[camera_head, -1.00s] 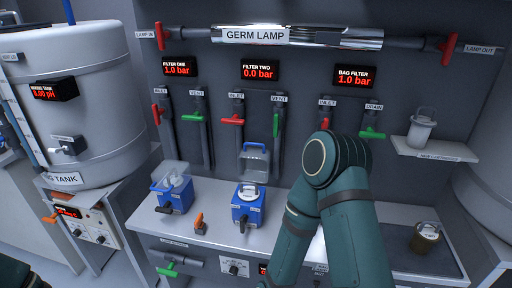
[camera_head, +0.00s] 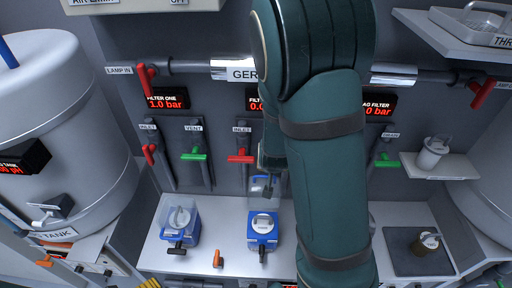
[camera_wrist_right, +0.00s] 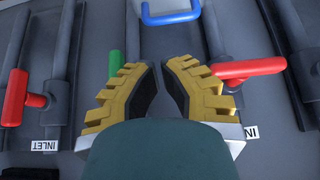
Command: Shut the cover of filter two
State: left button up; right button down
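Filter two (camera_head: 263,232) is the blue housing in the middle of the bench in the head view. Its clear cover (camera_head: 263,187) stands raised at the back of the housing, partly behind my right arm. My right gripper is mostly hidden by the arm in the head view, above and close to the cover. In the right wrist view my right gripper (camera_wrist_right: 161,68) has its yellow fingers a narrow gap apart, with nothing between them. A blue handle (camera_wrist_right: 172,17) lies beyond the fingertips at the top. My left gripper is not in view.
Filter one (camera_head: 180,225) stands to the left of filter two. An orange-handled valve (camera_head: 218,259) sits at the bench front between them. Red and green valve handles, such as the inlet handle (camera_head: 241,156), stick out from the back panel.

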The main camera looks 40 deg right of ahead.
jog(key=x, duration=0.3)
jog(key=b+x, duration=0.1)
jog(key=x, duration=0.2)
jog(key=b+x, duration=0.1)
jog(key=x, duration=0.2)
jog(key=shift+w+d+f, duration=0.1)
jog(key=shift+w+d, duration=0.1)
jog(key=shift+d, duration=0.2)
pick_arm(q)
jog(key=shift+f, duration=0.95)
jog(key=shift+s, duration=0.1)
